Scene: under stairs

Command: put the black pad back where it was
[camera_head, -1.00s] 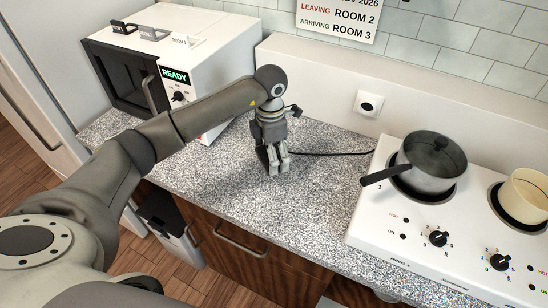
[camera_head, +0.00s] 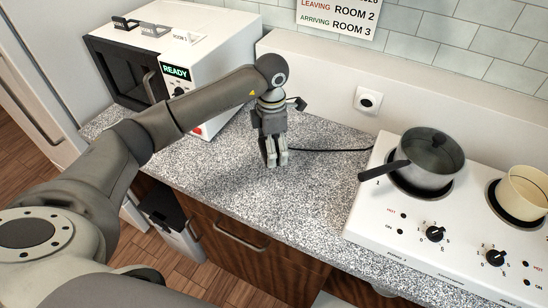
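My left arm reaches in from the left over the speckled countertop (camera_head: 225,185). Its gripper (camera_head: 278,162) points down, low over the counter between the microwave and the stove. The fingers are close together, and I cannot tell whether they hold anything. I cannot make out the black pad for certain; a dark patch beside the fingers may be part of the gripper. A thin black cable (camera_head: 330,150) lies on the counter and runs from behind the gripper to the stove's left side. My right gripper is not in view.
A white microwave (camera_head: 225,50) showing READY stands at the left, with small room-labelled holders (camera_head: 155,30) on top. A white stove (camera_head: 385,235) at the right carries a grey saucepan (camera_head: 428,165) and a cream pot (camera_head: 522,195). The front counter is clear.

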